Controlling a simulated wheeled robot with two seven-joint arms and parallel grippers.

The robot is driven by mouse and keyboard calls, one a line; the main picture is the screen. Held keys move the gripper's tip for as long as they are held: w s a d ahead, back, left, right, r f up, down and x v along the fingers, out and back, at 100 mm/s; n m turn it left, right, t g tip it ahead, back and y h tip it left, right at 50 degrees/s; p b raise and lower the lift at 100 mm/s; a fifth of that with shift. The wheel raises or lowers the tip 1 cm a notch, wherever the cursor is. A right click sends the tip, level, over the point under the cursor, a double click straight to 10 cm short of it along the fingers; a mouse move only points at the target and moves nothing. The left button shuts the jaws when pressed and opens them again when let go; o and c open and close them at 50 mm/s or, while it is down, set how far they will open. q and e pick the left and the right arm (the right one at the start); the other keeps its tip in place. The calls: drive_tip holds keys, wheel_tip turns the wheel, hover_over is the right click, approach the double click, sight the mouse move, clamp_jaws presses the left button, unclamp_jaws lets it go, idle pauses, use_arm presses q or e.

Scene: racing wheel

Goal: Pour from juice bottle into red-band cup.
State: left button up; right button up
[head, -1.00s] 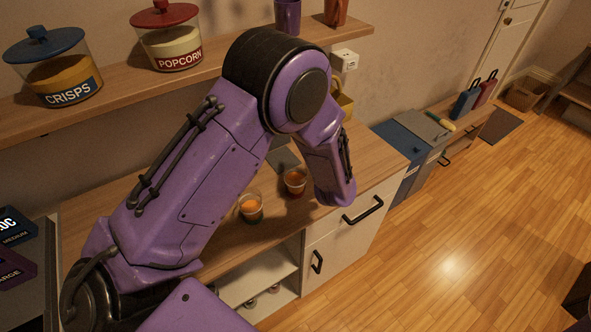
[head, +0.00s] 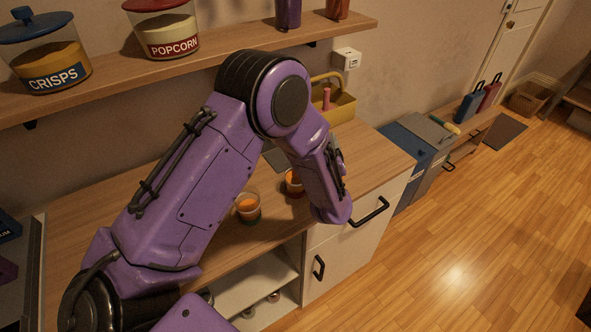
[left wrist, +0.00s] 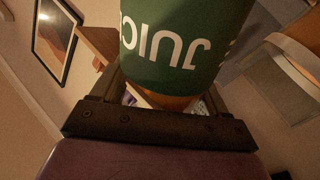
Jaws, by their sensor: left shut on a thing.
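The juice bottle (left wrist: 185,45) fills the top of the left wrist view, with a green label whose white lettering appears upside down. My left gripper (left wrist: 165,92) is shut around it. In the head view my left arm hides both the bottle and the gripper. The red-band cup (head: 293,184) stands on the wooden counter just left of my left forearm, which partly covers it; it shows orange contents. A similar cup with a green band (head: 248,208) stands nearer and to its left, also with orange contents. My right gripper is not in view.
The wooden counter (head: 375,160) has a yellow caddy (head: 342,107) at the back. Above is a shelf (head: 235,45) with a crisps jar (head: 52,62) and a popcorn jar (head: 165,35). Bins (head: 415,145) stand past the counter's right end.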

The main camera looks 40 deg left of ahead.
use_arm(q)
drive_tip(key=shift+s+r+n, duration=0.1)
drive_tip(key=shift+r+n, duration=0.2)
drive_tip(key=shift+s+a+f+n+b, duration=0.1)
drive_tip(key=shift+f+n+b, duration=0.25)
drive_tip(key=shift+n+b, duration=0.2)
drive_tip(key=shift+a+f+n+b, duration=0.15)
drive_tip(key=shift+a+n+b, duration=0.05)
drive_tip(key=shift+n+b, duration=0.15)
drive_tip(key=shift+r+n, duration=0.3)
drive_tip(key=shift+d+r+n, duration=0.15)
drive_tip(key=shift+r+n, duration=0.1)
drive_tip(key=shift+n, duration=0.25)
drive_tip(key=shift+d+f+n+b, duration=0.15)
drive_tip(key=shift+f+n+b, duration=0.2)
drive_tip(key=shift+b, duration=0.3)
drive_tip(key=shift+w+r, duration=0.1)
drive_tip(key=shift+w, duration=0.15)
drive_tip(key=shift+s, duration=0.1)
drive_tip(key=shift+s+n, duration=0.1)
drive_tip(key=shift+n, duration=0.15)
